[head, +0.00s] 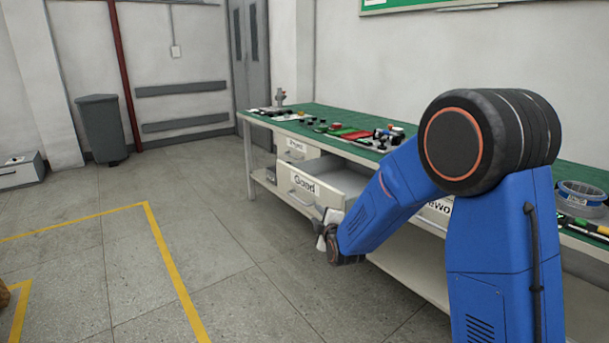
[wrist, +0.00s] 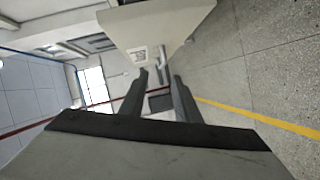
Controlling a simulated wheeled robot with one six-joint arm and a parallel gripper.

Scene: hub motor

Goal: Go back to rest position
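The drawer labelled "Good" (head: 305,186) is pulled out from the workbench, and its inside looks empty where I can see it. My gripper (head: 323,232) is low beside the right end of that drawer front, partly hidden by my own wrist. In the wrist view the two dark fingers of my gripper (wrist: 160,75) stand apart with nothing gripped between them. A drawer front with a white label (wrist: 140,54) and a bar handle (wrist: 163,69) shows beyond the fingertips. I cannot tell the exact gap from fingertips to handle.
The workbench (head: 262,119) has a green top with several small parts and a red tray (head: 355,135). A grey bin (head: 102,130) stands by the far wall. The floor left of the bench, with yellow lines (head: 172,266), is open.

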